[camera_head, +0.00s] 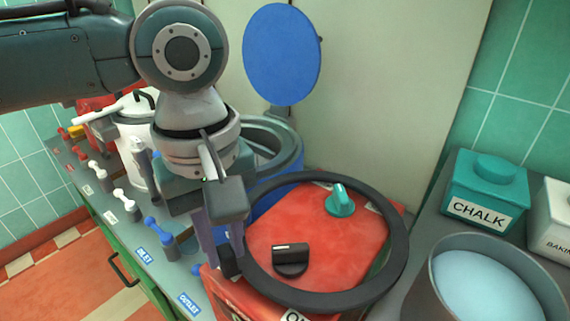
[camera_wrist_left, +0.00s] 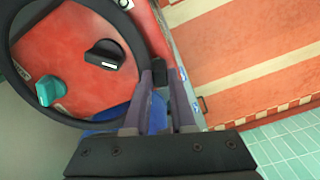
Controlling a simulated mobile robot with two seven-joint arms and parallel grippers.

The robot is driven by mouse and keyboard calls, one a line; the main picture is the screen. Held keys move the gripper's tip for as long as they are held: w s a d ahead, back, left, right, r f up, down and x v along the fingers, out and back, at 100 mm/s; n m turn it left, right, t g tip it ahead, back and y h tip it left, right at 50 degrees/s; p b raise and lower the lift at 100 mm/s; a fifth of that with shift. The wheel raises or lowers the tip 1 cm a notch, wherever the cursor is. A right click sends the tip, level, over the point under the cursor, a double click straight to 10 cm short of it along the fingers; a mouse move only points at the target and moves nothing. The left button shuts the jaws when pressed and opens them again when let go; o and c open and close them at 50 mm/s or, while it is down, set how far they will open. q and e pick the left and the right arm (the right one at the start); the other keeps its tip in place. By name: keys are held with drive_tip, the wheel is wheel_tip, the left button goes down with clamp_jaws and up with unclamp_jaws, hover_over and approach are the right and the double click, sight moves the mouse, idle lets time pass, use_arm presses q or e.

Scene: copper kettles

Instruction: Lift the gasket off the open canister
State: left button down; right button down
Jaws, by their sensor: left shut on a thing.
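The gasket is a large black ring (camera_head: 399,238) in the head view, and it also shows in the wrist view (camera_wrist_left: 32,102). My left gripper (camera_head: 229,258) is shut on the ring's left side; in the wrist view its fingers (camera_wrist_left: 160,76) meet at the ring's edge. The ring appears over the red box, to the right of the open blue canister (camera_head: 287,150). The canister's round blue lid (camera_head: 282,55) stands raised behind it. My arm hides much of the canister's mouth. My right gripper is not in view.
The red box (camera_head: 320,235) carries a black knob (camera_head: 290,260) and a teal knob (camera_head: 341,201). A teal chalk canister (camera_head: 487,188) and a grey pot (camera_head: 425,268) stand at the right. Levers and a white pot (camera_head: 133,150) line the left counter. A pale wall stands behind.

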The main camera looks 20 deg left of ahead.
use_arm(q)
drive_tip(key=shift+f, duration=0.4)
drive_tip(key=c, duration=0.7)
unclamp_jaws()
wheel_tip(320, 180, up, 10)
drive_tip(key=shift+p, duration=0.8)
